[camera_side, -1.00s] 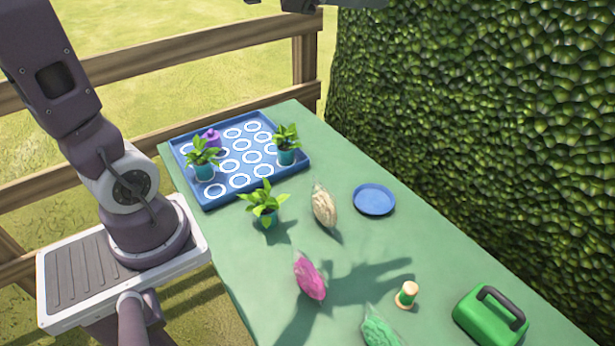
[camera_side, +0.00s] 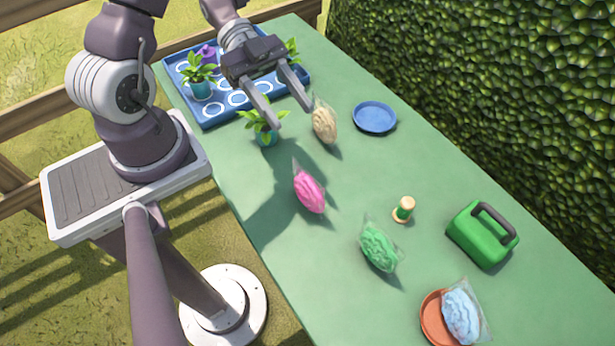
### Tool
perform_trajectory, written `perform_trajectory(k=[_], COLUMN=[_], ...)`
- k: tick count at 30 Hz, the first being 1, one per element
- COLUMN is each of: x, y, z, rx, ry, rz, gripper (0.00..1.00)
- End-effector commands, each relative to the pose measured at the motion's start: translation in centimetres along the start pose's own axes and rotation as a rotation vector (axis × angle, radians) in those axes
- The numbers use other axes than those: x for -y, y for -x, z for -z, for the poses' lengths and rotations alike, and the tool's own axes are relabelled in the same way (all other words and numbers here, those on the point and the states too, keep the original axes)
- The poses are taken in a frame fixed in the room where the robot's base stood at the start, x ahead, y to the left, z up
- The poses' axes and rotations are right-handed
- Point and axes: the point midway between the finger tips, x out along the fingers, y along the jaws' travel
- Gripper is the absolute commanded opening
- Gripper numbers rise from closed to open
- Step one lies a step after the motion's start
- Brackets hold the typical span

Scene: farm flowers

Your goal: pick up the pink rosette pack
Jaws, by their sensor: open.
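The pink rosette pack (camera_side: 309,191) lies on the green table, left of the middle, in a clear wrapper. My gripper (camera_side: 292,114) is open and empty, above the table at the back. Its fingers point down toward the front. In the picture it overlaps the blue tray and a potted plant, and it is up and to the left of the pink pack, apart from it. Nothing covers the pink pack.
A cream pack (camera_side: 324,122) and a potted plant (camera_side: 264,130) are near the fingers. A blue tray (camera_side: 205,124) holds potted plants. A blue plate (camera_side: 375,118), green pack (camera_side: 379,247), small stamp-like object (camera_side: 404,208), green box (camera_side: 483,237) and blue pack (camera_side: 462,314) on an orange dish (camera_side: 433,318) stand around.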

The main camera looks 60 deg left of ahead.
Motion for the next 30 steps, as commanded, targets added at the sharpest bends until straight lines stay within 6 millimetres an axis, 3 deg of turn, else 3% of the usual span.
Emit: perform_trajectory(k=[1, 4, 6, 9, 22, 30], x=[-0.1, -0.1, 0.0, 0.0, -0.2, -0.2], y=[-1.1, -3.1, -4.1, -4.9, -11.5, -12.0], z=[-2.5, -7.3, -9.8, -11.7, -12.3, -12.3], rx=[-0.006, -0.003, -0.001, -0.001, -0.001, 0.001], ry=[0.013, 0.009, 0.003, -0.001, -0.001, -0.003], rz=[-0.004, -0.003, 0.000, 0.000, -0.002, 0.001], gripper=[0.51, 0.51, 0.51, 0.51, 0.51, 0.49])
